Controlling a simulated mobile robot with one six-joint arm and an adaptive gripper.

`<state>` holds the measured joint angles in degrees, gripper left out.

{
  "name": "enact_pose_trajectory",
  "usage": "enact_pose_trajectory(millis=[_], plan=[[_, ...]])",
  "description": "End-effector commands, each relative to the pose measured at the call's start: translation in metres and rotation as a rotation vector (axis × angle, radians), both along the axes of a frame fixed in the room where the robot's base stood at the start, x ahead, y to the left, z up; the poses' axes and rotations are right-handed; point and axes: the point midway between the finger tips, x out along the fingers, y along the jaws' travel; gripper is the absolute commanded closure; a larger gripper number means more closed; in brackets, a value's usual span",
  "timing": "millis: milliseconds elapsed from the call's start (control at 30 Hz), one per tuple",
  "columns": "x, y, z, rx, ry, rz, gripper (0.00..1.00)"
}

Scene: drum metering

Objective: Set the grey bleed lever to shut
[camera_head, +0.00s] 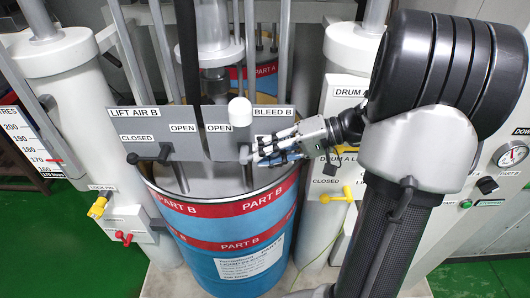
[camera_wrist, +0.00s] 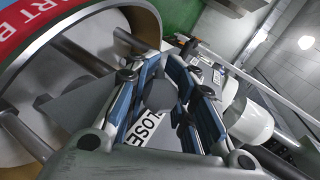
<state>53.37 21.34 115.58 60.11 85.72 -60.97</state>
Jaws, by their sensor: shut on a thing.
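The bleed panel, labelled BLEED B (camera_head: 274,112), stands above the Part B drum, with an OPEN mark (camera_head: 217,128) at its left. The grey bleed lever (camera_head: 245,154) shows at the panel's lower middle, partly hidden by my fingers. My gripper (camera_head: 258,153) reaches in from the right and is shut on the lever. In the wrist view the lever's rounded grey end (camera_wrist: 161,94) sits between the two finger pads of my gripper (camera_wrist: 164,88). Part of a CLOSED label (camera_wrist: 149,129) shows beside it. The lever's exact angle is hard to tell.
The LIFT AIR B panel (camera_head: 137,115) with a black lever (camera_head: 150,156) is left of the bleed panel. A white knob (camera_head: 240,109) stands close above my fingers. The blue and red drum (camera_head: 225,225) is below. A yellow handle (camera_head: 347,193) is at the right.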

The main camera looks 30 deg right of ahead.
Motion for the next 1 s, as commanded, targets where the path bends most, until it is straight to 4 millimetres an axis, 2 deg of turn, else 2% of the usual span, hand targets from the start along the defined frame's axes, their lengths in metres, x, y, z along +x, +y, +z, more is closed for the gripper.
enact_pose_trajectory(millis=[67,100,233,767,867,1000], plan=[[0.000,0.000,-0.002,-0.001,0.004,-0.001,1.00],[0.000,0.000,-0.002,-0.001,0.004,-0.001,0.79],[0.000,0.000,-0.002,-0.002,0.003,0.000,0.71],[-0.002,-0.003,0.000,-0.003,0.003,0.000,0.71],[-0.008,-0.013,0.004,-0.004,0.002,-0.003,0.71],[-0.022,-0.036,0.015,-0.008,0.001,-0.008,0.71]])
